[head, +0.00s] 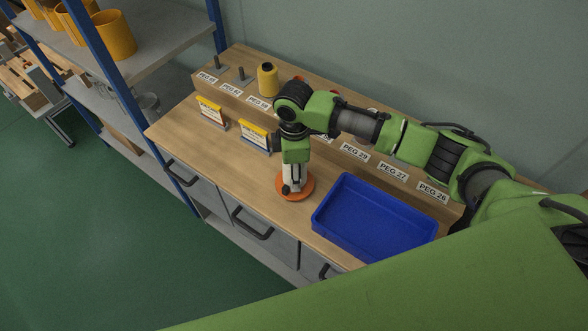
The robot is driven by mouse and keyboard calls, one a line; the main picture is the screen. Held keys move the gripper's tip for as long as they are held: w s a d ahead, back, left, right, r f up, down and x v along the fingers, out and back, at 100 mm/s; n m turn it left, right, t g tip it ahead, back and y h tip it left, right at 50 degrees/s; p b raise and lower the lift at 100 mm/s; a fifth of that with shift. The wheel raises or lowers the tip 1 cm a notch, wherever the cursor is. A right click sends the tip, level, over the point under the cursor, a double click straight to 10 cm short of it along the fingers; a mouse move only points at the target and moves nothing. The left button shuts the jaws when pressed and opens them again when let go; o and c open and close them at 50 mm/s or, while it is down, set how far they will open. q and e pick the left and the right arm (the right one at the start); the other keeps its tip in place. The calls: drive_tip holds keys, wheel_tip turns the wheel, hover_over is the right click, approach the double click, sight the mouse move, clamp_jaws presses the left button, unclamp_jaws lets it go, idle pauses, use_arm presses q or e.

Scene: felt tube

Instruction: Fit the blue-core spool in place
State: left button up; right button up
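My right arm comes in from the right, and its gripper (291,188) points down onto an orange round disc (304,193) on the table, left of the blue bin. The disc may be a spool's flange; the gripper hides its middle, and no blue core shows. I cannot tell whether the fingers are closed on it. A yellow spool (267,80) stands upright on the raised ledge (352,135) at the back. Two bare pegs, one at the far left (218,63) and one beside it (240,75), stand on the ledge. My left gripper is not in view.
An empty blue bin (375,217) stands at the table's front right. Two yellow-topped cards (211,111) (254,137) stand in front of the ledge. Labels such as PEG 29 (355,153) line the ledge; my arm covers part of it. The table's left front is clear.

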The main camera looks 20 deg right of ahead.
drive_tip(key=shift+f+p, duration=0.35)
idle(0.7)
drive_tip(key=o, duration=1.4)
wheel_tip(320, 180, up, 12)
drive_tip(key=shift+s+f, duration=0.1)
